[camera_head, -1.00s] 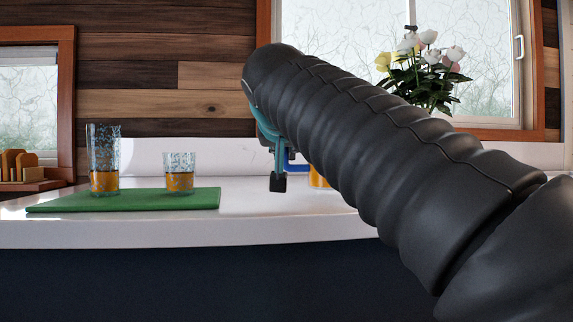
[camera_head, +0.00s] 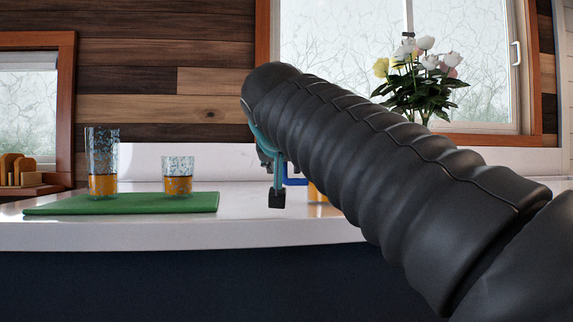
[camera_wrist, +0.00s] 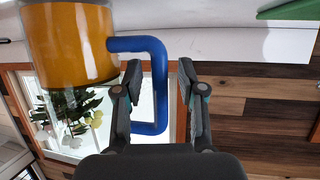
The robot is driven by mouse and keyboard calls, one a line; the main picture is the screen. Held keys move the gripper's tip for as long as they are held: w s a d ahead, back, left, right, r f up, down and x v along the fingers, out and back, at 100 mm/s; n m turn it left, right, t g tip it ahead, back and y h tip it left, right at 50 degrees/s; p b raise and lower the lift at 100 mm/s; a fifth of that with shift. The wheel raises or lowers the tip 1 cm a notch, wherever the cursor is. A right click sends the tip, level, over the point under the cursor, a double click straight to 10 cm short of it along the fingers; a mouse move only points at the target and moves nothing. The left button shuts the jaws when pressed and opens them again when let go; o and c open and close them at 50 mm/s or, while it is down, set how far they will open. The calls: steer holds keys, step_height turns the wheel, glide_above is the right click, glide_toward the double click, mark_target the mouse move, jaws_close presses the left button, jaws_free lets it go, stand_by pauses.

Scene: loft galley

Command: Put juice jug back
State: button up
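The juice jug (camera_wrist: 65,45) holds orange juice and fills the upper left of the wrist view, which looks upside down. Its blue handle (camera_wrist: 160,90) lies between the two fingers of my gripper (camera_wrist: 157,68), with a visible gap on each side. The fingers are apart, so my gripper is open around the handle. In the head view my arm hides most of the jug; only a sliver of juice (camera_head: 316,193) and part of the handle show beside my gripper's fingertip (camera_head: 277,198). The jug's base contact with the counter is hidden.
A green mat (camera_head: 110,206) on the white counter (camera_head: 270,232) bears a tall glass (camera_head: 102,165) and a short glass (camera_head: 178,172), both partly filled with juice. Flowers (camera_head: 420,80) stand behind my arm. Sliced bread (camera_head: 20,168) is at far left. Counter between mat and jug is clear.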

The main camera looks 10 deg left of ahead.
steer(key=a+v, duration=0.1)
steer(key=v, duration=1.1)
steer(key=shift+d+r, duration=0.2)
steer(key=shift+d, duration=0.25)
